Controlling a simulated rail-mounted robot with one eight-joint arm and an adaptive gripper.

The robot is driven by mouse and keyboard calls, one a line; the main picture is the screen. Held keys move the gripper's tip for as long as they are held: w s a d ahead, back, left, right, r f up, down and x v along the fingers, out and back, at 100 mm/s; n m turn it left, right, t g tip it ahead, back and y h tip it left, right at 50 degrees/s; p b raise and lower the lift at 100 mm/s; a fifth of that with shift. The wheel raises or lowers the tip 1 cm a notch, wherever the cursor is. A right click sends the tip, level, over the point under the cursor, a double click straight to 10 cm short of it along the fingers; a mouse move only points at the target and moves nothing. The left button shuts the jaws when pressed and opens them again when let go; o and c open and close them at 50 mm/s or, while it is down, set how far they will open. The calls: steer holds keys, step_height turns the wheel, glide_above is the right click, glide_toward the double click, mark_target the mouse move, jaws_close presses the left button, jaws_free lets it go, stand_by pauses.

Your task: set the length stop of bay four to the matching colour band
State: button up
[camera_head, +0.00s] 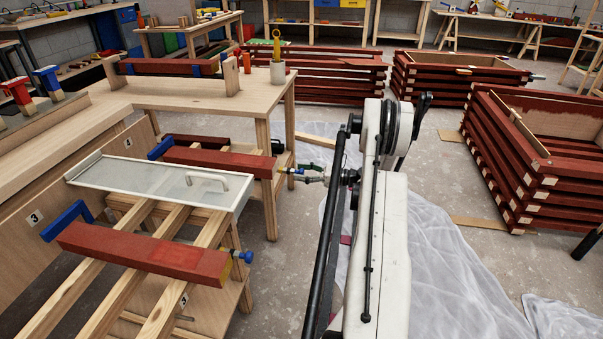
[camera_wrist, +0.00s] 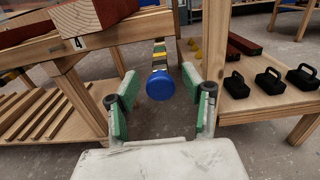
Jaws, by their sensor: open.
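In the wrist view a round blue knob (camera_wrist: 160,86) faces me. Behind it a short rod with yellow, dark and pale bands (camera_wrist: 160,58) runs back under the bench. My gripper (camera_wrist: 159,92) is open, with one green-padded finger on each side of the knob and visible gaps to both. The label 4 (camera_wrist: 78,43) is on the wood frame left of the rod. A red batten end (camera_wrist: 95,14) sits above it. In the head view my gripper (camera_head: 303,173) is beside the end of a red batten (camera_head: 222,160). Which band the stop is at cannot be told.
Nearer in the head view are a clear panel with a handle (camera_head: 120,176) and another red batten (camera_head: 140,252) near the label 3 (camera_head: 35,217). Red frame stacks (camera_head: 425,78) stand on the floor behind. In the wrist view several black weights (camera_wrist: 269,81) sit on a right-hand shelf.

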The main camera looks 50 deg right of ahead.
steer(key=v, duration=1.2)
steer(key=shift+w+r, duration=0.1)
